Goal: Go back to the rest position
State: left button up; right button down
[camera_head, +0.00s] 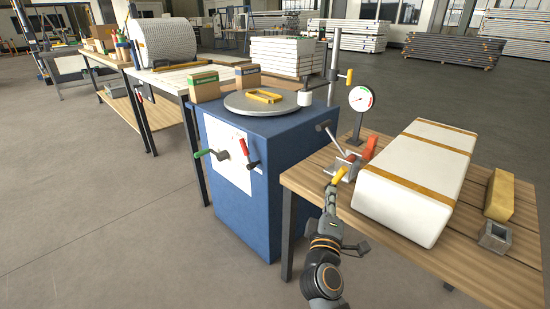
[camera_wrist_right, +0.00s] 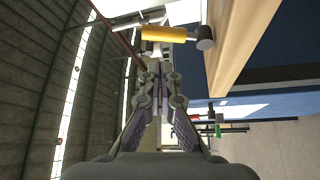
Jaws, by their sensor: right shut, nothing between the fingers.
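My right gripper (camera_head: 331,192) is at the left edge of the wooden table, in front of the blue cabinet's right side. In the right wrist view its fingers (camera_wrist_right: 157,72) are together with nothing between them. A yellow handle with a dark end (camera_wrist_right: 165,34) lies beyond the fingertips in that view, with a gap to them. The yellow handle (camera_head: 339,175) also shows just above the gripper in the head view. My left gripper is not in view.
The wooden table (camera_head: 470,262) holds a strapped white block (camera_head: 412,190), a dial gauge (camera_head: 360,99), a red-handled clamp (camera_head: 370,147), a yellow block (camera_head: 499,194) and a metal square tube (camera_head: 495,237). The blue cabinet (camera_head: 285,180) carries a round plate (camera_head: 240,103). Left floor is clear.

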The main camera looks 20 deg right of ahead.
jog(key=s+a+f+m+g+y, duration=0.2)
jog(key=s+f+g+y, duration=0.15)
jog(key=f, duration=0.85)
jog(key=s+a+f+m+g+y, duration=0.2)
jog(key=s+f+m+g+y, duration=0.15)
jog(key=f, duration=0.75)
jog(key=s+a+f+m+g+y, duration=0.2)
jog(key=s+a+f+g+y, duration=0.3)
jog(key=s+a+f, duration=0.5)
pick_arm(q)
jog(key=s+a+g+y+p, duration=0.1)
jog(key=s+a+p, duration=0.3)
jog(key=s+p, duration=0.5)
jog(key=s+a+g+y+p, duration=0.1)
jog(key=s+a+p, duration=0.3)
jog(key=p, duration=1.9)
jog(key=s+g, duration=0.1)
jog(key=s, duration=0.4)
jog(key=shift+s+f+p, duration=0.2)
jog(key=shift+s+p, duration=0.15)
jog(key=shift+p, duration=0.05)
pick_arm(e)
jog(key=s+d+g, duration=0.1)
jog(key=s+d, duration=0.3)
jog(key=s, duration=0.6)
jog(key=s+d+g, duration=0.1)
jog(key=s+d, duration=0.3)
jog(key=s, duration=0.6)
jog(key=shift+f+h, duration=0.35)
jog(key=shift+h, duration=0.05)
